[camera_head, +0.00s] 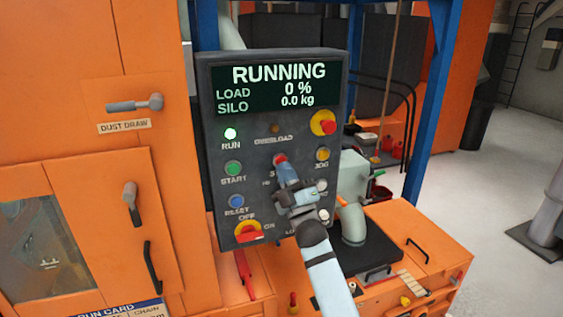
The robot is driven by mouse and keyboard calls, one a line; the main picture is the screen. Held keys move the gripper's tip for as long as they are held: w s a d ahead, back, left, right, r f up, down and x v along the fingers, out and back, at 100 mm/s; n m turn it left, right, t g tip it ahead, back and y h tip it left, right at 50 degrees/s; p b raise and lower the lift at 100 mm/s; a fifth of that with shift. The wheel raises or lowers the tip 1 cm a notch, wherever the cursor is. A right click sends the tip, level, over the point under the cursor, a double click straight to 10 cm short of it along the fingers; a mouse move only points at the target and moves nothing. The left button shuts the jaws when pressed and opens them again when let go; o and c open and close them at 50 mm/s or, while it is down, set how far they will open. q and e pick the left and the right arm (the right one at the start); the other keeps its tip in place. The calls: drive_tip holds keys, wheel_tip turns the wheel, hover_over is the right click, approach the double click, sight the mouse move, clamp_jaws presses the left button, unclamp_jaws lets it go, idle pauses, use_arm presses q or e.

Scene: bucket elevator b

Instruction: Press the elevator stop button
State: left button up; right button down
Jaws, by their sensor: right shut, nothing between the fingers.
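The dark control panel (215,130) stands upright in the middle of the view. Its display (278,86) reads RUNNING, LOAD 0 %, SILO 0.0 kg, and the green RUN lamp (230,134) is lit. The red stop button (279,159) sits at the panel's centre, its label mostly hidden by my gripper. My right gripper (284,169) is shut and empty, with its tips at the lower edge of the stop button. I cannot tell whether they touch it. My left gripper is not in view.
Close around sit the green START button (233,168), the yellow JOG button (322,154), the blue RESET button (236,201), a red-and-yellow emergency knob (324,122) and a red-and-yellow rotary switch (248,232). An orange cabinet (90,60) with handles stands at left. Open floor lies at right.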

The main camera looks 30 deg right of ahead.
drive_tip(key=shift+s, duration=0.15)
drive_tip(key=shift+s+a+p, duration=0.15)
drive_tip(key=shift+s+a, duration=0.05)
drive_tip(key=shift+s, duration=0.6)
drive_tip(key=shift+s+a+p, duration=0.15)
drive_tip(key=shift+s+a, duration=0.05)
drive_tip(key=shift+s, duration=0.55)
drive_tip(key=shift+s+a+p, duration=0.15)
drive_tip(key=shift+s+a, duration=0.05)
drive_tip(key=shift+s, duration=0.6)
drive_tip(key=s+a+f+m+g+y+p, duration=0.1)
drive_tip(key=s+a+f+m+g, duration=0.25)
drive_tip(key=f, duration=0.65)
drive_tip(key=s+a+f+m+g+y+p, duration=0.15)
drive_tip(key=s+a+f+g, duration=0.3)
drive_tip(key=f, duration=0.55)
drive_tip(key=s+a+f+m+g+y+p, duration=0.1)
drive_tip(key=s+a+f+m+g, duration=0.1)
drive_tip(key=s+a+f+g, duration=0.2)
drive_tip(key=s+a+f+m+g, duration=0.1)
drive_tip(key=s+a+f+g, duration=0.3)
drive_tip(key=s+f, duration=0.7)
drive_tip(key=shift+s+f+m+y+p, duration=0.2)
drive_tip(key=shift+s+m+y+p, duration=0.2)
drive_tip(key=shift+s, duration=0.6)
